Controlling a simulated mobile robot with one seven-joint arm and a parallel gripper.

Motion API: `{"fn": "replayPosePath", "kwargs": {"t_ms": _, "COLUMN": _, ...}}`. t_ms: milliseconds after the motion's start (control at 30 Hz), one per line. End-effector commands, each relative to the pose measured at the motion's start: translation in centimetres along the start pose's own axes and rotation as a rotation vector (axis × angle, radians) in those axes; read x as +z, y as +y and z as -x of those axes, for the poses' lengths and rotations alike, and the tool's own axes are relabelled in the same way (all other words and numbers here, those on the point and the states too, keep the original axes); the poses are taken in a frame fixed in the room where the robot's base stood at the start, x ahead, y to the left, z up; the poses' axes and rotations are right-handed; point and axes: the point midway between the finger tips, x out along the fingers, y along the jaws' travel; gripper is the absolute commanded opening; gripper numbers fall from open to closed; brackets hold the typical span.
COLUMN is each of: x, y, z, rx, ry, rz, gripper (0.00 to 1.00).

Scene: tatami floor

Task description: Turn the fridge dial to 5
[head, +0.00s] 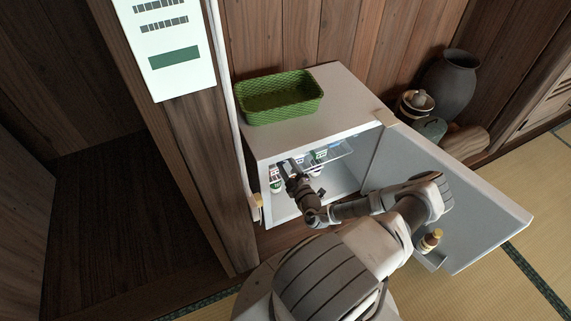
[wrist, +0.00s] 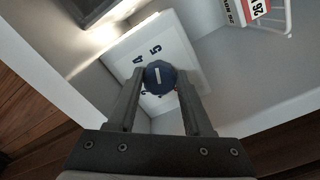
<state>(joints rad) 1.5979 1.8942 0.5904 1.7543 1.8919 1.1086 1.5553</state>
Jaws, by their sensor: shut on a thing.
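The fridge (head: 262,195) stands with its door (head: 455,225) swung open to the right. In the wrist view the dial is a dark blue round knob (wrist: 158,77) on a white panel (wrist: 182,52). A short pale line on the knob runs roughly up and down, pointing about toward the 5. The numerals 4 and 5 are readable above the knob; others are partly hidden by my left finger. My gripper (wrist: 158,90) is shut on the knob, one finger on each side. In the head view my gripper (head: 289,172) reaches inside the fridge and the dial is hidden.
A green basket (head: 283,113) sits on top of the fridge. Several small items stand inside near a glass shelf (head: 340,149). A bottle (head: 430,240) sits in the door bin. A white carton marked 26 (wrist: 247,10) is near the dial. A wooden post (head: 190,150) stands left.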

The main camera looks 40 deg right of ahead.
Motion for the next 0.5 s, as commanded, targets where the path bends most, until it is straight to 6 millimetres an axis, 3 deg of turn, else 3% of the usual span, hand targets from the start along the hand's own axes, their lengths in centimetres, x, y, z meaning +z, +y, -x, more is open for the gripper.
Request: {"fn": "replayPosePath", "kwargs": {"t_ms": 500, "x": -0.02, "y": 0.09, "z": -0.11, "rx": 0.002, "ry": 0.000, "rz": -0.053, "gripper": 0.00}}
